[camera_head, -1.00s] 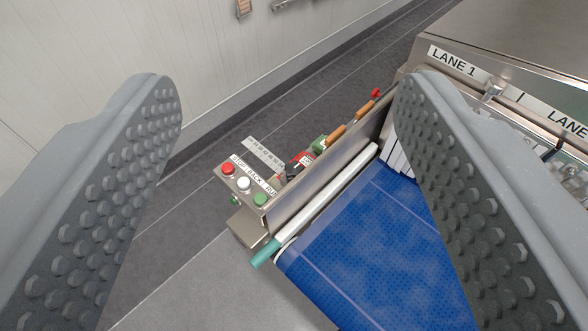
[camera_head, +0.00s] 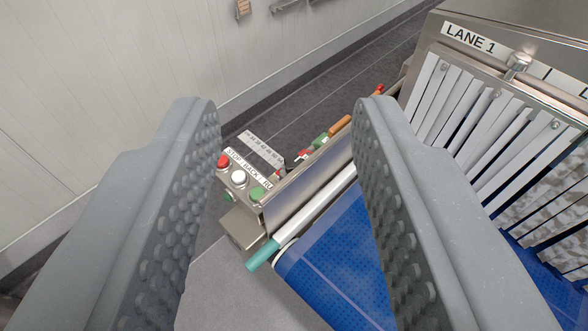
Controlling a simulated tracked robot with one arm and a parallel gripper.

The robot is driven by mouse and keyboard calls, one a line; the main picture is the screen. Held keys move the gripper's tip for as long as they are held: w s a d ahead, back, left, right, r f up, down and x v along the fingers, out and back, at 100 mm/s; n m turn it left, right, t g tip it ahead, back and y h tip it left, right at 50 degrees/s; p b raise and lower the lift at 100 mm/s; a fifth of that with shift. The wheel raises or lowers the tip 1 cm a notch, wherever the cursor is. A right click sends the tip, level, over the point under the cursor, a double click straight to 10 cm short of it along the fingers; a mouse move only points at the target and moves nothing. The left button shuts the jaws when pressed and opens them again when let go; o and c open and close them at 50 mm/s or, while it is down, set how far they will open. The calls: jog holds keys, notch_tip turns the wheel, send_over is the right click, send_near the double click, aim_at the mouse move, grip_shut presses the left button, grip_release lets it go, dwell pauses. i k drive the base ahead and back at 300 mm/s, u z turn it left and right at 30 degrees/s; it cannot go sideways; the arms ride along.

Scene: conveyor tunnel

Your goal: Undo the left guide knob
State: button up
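My gripper (camera_head: 285,112) is open and empty, with its two grey studded fingers apart in front of the camera. No part in view is marked as the left guide knob. A silver metal knob (camera_head: 517,64) stands on the tunnel front beside the LANE 1 label (camera_head: 468,38). A teal grip (camera_head: 262,255) sits at the near end of a pale rail (camera_head: 315,215) along the belt's left side. Orange (camera_head: 340,124) and green (camera_head: 320,140) grips show beyond the side plate, partly hidden. My gripper touches none of these.
A button box (camera_head: 240,185) with red, white and green buttons stands left of the blue conveyor belt (camera_head: 335,270). A ruler-like scale (camera_head: 261,150) lies behind it. White curtain strips (camera_head: 460,105) hang at the tunnel mouth on the right. Grey floor and a pale wall lie left.

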aim_at(292, 163)
jog(key=u, duration=0.45)
jog(key=k, duration=1.05)
jog(key=u, duration=0.4)
jog(key=i, duration=1.4)
jog(key=z, duration=0.95)
jog(key=i, duration=0.45)
jog(key=z, duration=0.2)
